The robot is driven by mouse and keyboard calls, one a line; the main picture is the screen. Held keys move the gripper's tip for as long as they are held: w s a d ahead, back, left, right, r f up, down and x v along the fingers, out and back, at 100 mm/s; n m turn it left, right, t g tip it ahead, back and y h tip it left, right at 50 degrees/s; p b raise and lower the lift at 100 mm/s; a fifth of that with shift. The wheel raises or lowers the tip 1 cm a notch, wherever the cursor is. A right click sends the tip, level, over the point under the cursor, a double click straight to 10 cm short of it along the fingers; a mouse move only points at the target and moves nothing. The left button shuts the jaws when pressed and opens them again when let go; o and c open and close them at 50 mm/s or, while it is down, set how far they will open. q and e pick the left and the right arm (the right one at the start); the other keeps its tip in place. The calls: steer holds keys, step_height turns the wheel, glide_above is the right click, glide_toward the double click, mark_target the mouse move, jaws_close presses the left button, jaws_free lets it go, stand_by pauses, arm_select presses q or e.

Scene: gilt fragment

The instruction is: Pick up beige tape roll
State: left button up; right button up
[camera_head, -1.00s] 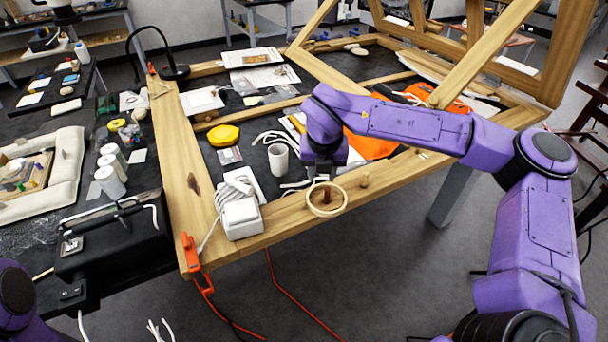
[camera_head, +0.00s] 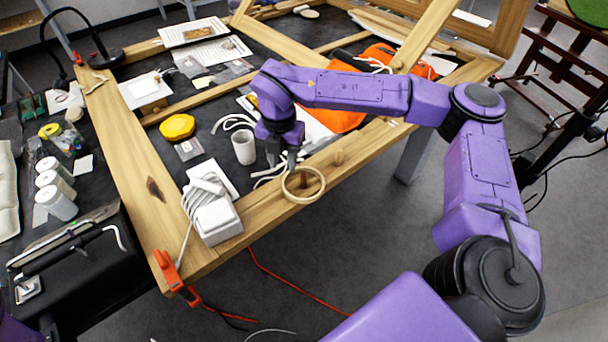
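The beige tape roll (camera_head: 318,194) is a thin ring at the front edge of the wooden frame, between the white boxy device and a wooden peg. A short brown post shows inside the ring. My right gripper (camera_head: 291,163) points down at the ring's far side, very close to it. Its fingers are small and partly hidden, so I cannot tell whether they touch the roll or how far apart they are. My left gripper is out of view.
The wooden frame (camera_head: 135,160) surrounds a dark work surface. Near the roll are the white device with its cable (camera_head: 217,220), a white cup (camera_head: 243,147) and the wooden peg (camera_head: 338,157). A yellow lump (camera_head: 177,127) and orange cloth (camera_head: 340,119) lie farther back. Open floor lies in front.

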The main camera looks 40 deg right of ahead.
mark_target(284, 179)
steer(key=f+p, duration=0.1)
steer(key=f, duration=0.1)
steer(key=f+p, duration=0.1)
steer(key=f, duration=0.2)
steer(key=shift+s+a, duration=0.15)
steer(key=shift+s, duration=0.05)
steer(key=shift+w+f, duration=0.1)
steer(key=shift+f, duration=0.05)
jaws_close()
